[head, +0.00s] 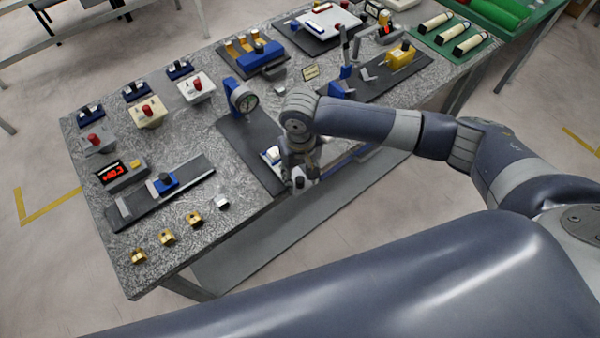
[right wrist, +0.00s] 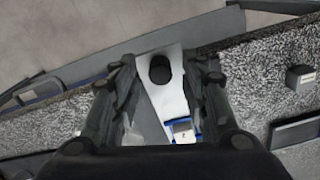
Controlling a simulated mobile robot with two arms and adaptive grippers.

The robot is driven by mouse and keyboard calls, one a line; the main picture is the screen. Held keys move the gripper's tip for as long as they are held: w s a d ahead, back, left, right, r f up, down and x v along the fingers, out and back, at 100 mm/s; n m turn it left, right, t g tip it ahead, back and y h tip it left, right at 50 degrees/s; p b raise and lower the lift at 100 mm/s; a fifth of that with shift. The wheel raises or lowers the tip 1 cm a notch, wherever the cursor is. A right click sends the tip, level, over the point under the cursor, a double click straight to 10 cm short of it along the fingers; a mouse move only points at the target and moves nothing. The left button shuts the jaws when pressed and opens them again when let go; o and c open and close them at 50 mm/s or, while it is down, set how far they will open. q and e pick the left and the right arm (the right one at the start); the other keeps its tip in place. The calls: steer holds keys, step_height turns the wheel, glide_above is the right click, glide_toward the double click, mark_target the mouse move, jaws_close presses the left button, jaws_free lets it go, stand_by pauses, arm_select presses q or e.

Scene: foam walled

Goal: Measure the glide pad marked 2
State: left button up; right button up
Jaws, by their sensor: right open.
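My right gripper (head: 300,182) is open, pointing down near the front edge of the table. In the right wrist view its fingers (right wrist: 162,72) stand apart. A dark round piece (right wrist: 160,69) on a pale tapered plate (right wrist: 170,98) shows between them; I cannot tell what it is. A blue holder with a white top (right wrist: 182,130) lies beside the right finger. A dial gauge (head: 243,99) stands on a dark mat (head: 240,140) left of my right arm. A small pale block (head: 222,202) sits near the front edge. No mark 2 is readable. My left gripper is out of view.
Several brass pieces (head: 167,237) lie along the front edge. A slide gauge with a red display (head: 109,173) is at the left. Red-knobbed boxes (head: 148,112) stand behind.

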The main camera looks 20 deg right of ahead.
mark_target(270, 149)
steer(key=shift+f, duration=0.15)
steer(key=c, duration=0.9)
steer(key=w+a+b, duration=0.1)
steer(key=w, duration=0.3)
steer(key=w+a+b, duration=0.1)
steer(key=w+a, duration=0.1)
steer(key=w, duration=0.2)
steer(key=w+a+b, duration=0.1)
steer(key=w, duration=0.3)
steer(key=shift+w+a+b, duration=0.3)
steer(key=shift+w+b, duration=0.05)
steer(key=o, duration=0.7)
steer(key=shift+o, duration=1)
steer(key=shift+w, duration=0.15)
